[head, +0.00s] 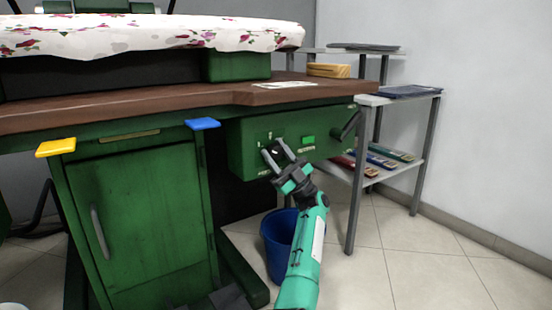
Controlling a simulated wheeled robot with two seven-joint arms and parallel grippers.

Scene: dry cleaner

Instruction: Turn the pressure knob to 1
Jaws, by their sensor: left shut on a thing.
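The green control box (241,150) hangs under the brown worktop of the pressing machine. My left gripper (273,152) is at the front of this box, with its fingers closed around a small knob there. The fingers hide most of the knob, and I cannot read its setting or any numbers around it. A bright green button or switch (308,140) sits on the box to the right of the fingers. My right gripper is not in view.
A blue bucket (273,240) stands on the floor behind my left arm. A dark handle (347,125) sticks out at the box's right end. A grey shelf rack (427,150) stands to the right. Blue (203,124) and yellow (55,147) pedals or tabs project at left.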

